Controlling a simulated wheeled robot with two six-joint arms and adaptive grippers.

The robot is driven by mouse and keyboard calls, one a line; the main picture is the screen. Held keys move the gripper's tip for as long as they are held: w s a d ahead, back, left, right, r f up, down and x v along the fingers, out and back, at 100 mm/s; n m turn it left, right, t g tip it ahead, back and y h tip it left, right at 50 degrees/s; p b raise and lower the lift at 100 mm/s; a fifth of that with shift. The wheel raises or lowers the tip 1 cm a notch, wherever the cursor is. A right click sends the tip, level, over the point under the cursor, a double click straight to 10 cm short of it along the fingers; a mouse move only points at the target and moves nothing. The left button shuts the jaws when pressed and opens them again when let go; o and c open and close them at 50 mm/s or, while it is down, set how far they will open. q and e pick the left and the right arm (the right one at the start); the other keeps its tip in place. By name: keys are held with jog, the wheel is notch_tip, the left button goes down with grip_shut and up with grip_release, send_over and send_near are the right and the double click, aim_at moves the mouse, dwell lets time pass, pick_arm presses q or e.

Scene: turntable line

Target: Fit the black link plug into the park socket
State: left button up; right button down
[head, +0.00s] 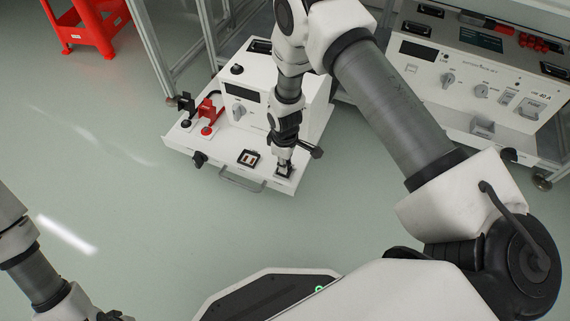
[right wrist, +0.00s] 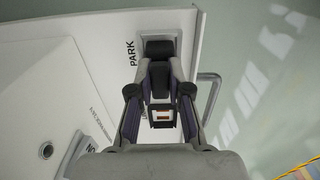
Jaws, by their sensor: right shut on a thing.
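My right gripper (head: 284,164) reaches down to the front right corner of the white shelf of the cabinet. In the right wrist view its fingers (right wrist: 158,72) are shut on the black link plug (right wrist: 158,47). The plug is over the grey-rimmed park socket (right wrist: 142,28), beside the word PARK. The plug and fingers cover most of the socket, so I cannot tell how deep the plug sits. In the head view the socket's pale plate (head: 292,174) shows around the gripper tip. My left gripper (head: 115,315) shows only as dark parts at the bottom edge.
A second socket with copper-coloured contacts (head: 249,158) lies left of the gripper. Red (head: 207,112) and black (head: 186,103) levers stand on the shelf's left. A grey handle (head: 242,182) juts from the front edge. A white panel (head: 480,80) stands right; the floor in front is clear.

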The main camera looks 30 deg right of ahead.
jog(key=shift+f, duration=0.15)
jog(key=c, duration=1.1)
grip_release()
notch_tip(320, 180, up, 12)
jog(key=p, duration=0.6)
jog(key=s+f+m, duration=0.1)
jog(key=s+m, duration=0.1)
jog(key=s, duration=0.6)
jog(key=s+f+m, duration=0.2)
jog(key=s+m, duration=0.1)
jog(key=s, duration=0.6)
jog(key=s+f+m, duration=0.2)
jog(key=s+m, duration=0.1)
jog(key=s, duration=0.5)
jog(key=shift+s+a+f, duration=0.15)
jog(key=shift+s+f, duration=0.05)
jog(key=shift+s, duration=0.05)
